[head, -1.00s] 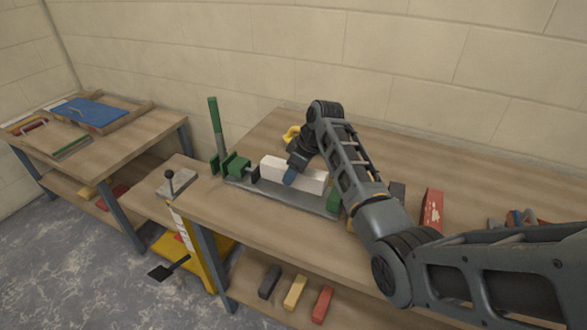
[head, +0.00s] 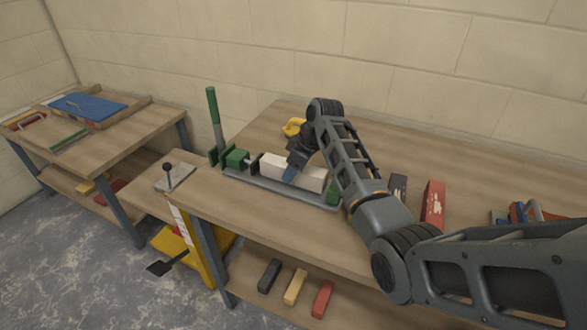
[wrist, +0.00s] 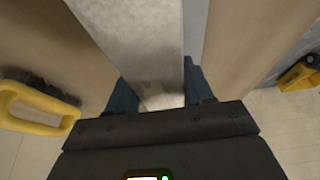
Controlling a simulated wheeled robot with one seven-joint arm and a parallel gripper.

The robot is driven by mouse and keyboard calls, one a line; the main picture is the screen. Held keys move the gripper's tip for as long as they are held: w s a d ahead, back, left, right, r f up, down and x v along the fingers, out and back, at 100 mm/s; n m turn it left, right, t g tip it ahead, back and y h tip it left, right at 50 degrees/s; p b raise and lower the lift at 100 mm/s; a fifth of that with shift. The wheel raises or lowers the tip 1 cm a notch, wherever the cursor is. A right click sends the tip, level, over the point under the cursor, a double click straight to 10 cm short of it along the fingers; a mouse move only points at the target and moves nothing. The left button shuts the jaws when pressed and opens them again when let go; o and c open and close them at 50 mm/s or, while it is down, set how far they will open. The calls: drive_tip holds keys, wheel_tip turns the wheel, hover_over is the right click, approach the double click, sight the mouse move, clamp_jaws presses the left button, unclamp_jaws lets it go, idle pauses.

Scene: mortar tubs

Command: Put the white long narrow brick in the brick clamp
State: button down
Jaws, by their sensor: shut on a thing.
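The white long narrow brick (head: 312,180) lies lengthwise within the brick clamp, between its dark left jaw plate and green right end block. The clamp has a grey base (head: 265,189), green parts (head: 237,158) and an upright green handle (head: 212,105). My gripper (head: 290,173) is shut on the brick near its middle, from above. I cannot tell whether the brick touches the base. In the wrist view a pale long surface, apparently the brick (wrist: 137,35), runs between my blue fingers (wrist: 160,92).
A yellow-handled brush (wrist: 35,105) lies behind the clamp on the bench. A red brick (head: 433,203) and a dark brick (head: 398,187) stand right of my arm. Several bricks (head: 295,287) lie on the lower shelf. A lever with a black knob (head: 168,168) stands at left.

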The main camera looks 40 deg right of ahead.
drive_tip(key=shift+f, duration=0.15)
drive_tip(key=c, duration=0.8)
unclamp_jaws()
drive_tip(key=o, duration=0.4)
drive_tip(key=shift+o, duration=0.2)
drive_tip(key=shift+f, duration=0.15)
drive_tip(key=shift+b+v, duration=0.35)
drive_tip(key=shift+v, duration=3.65)
drive_tip(key=shift+w, duration=0.1)
